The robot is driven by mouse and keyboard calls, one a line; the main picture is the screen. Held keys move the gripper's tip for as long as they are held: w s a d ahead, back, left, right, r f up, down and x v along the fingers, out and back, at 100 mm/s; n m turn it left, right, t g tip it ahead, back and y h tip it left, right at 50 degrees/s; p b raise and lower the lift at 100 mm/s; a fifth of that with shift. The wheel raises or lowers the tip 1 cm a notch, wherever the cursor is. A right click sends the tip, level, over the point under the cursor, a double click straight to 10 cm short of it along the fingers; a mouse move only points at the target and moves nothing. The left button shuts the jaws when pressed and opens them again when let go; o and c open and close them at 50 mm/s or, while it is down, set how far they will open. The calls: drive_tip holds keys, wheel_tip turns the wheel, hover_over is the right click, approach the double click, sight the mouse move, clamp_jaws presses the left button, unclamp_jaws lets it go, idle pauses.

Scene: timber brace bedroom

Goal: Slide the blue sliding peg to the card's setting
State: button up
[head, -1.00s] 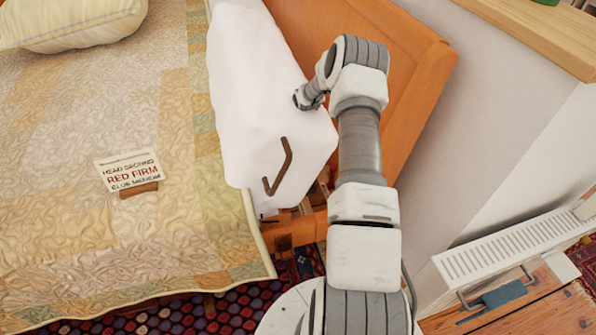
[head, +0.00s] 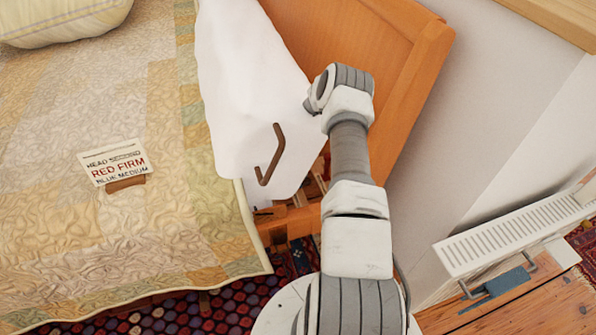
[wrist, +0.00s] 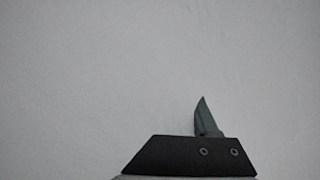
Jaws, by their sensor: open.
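A card (head: 115,163) stands in a small brown holder on the quilt. It reads "RED FIRM" in red and "BLUE MEDIUM" in dark letters, under a "HEAD" line I cannot fully read. I cannot make out the blue sliding peg in either view. My gripper shows in the wrist view (wrist: 207,118) as a dark finger and plate before a plain pale surface. It is open, with nothing seen between the fingers. In the head view it is mostly hidden behind my wrist, beside the white mattress-like block (head: 245,75).
The block has a brown strap handle (head: 271,155) and leans along the orange wooden bed end (head: 385,75). Timber parts (head: 300,205) show in the gap below it. A white radiator (head: 515,233) and a blue-grey object (head: 503,284) are at lower right.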

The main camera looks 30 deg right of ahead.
clamp_jaws()
idle(0.4)
idle(1.1)
